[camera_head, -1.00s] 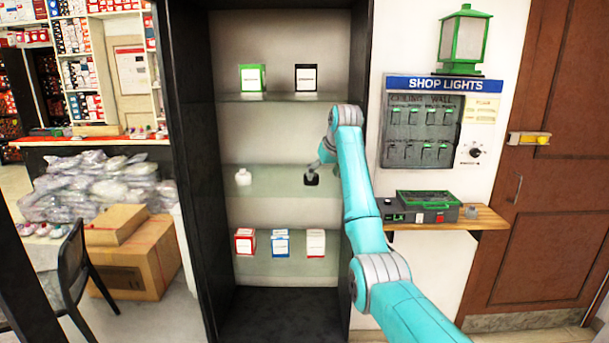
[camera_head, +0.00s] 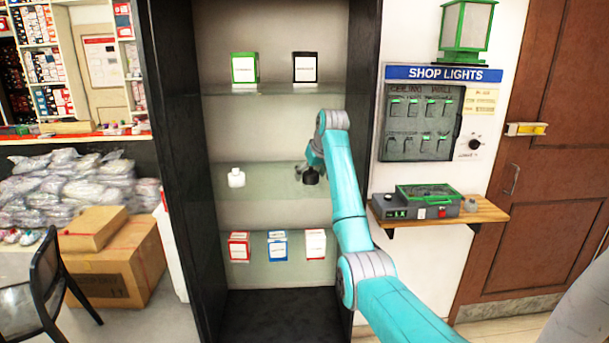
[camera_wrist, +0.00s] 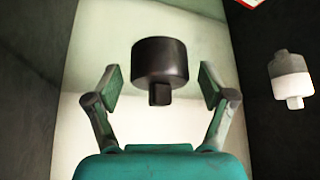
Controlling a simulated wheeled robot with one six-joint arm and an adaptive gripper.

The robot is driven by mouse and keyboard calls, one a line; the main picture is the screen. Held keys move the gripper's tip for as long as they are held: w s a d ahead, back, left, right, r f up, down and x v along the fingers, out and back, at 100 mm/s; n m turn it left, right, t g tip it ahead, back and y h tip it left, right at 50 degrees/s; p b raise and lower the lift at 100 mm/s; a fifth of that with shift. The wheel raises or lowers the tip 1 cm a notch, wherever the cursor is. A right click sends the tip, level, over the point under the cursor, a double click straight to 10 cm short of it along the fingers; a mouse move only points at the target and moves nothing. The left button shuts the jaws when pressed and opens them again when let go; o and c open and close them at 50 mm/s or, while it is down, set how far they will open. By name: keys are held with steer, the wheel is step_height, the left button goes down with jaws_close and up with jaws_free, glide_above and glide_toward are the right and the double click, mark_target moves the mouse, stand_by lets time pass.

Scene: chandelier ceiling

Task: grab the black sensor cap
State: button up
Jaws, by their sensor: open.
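The black sensor cap (camera_head: 311,176) stands on the middle glass shelf of the dark cabinet, toward its right side. It is a short black cylinder with a narrower stub, and it also shows in the wrist view (camera_wrist: 160,62). My gripper (camera_wrist: 157,84) is open, with one finger on either side of the cap's line. The cap appears between and just beyond the fingertips, with visible gaps on both sides. In the head view my gripper (camera_head: 304,170) is at the cap, and it partly overlaps it there.
A white cap (camera_head: 236,177) stands on the same shelf to the left, also in the wrist view (camera_wrist: 291,82). Boxes stand on the upper shelf (camera_head: 275,88) and lower shelf. The cabinet's dark side walls (camera_head: 180,150) bound the space. A wall ledge (camera_head: 440,212) holds a device at right.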

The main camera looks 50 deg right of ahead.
steer(key=c, duration=1)
steer(key=shift+c, duration=0.2)
steer(key=shift+r, duration=0.25)
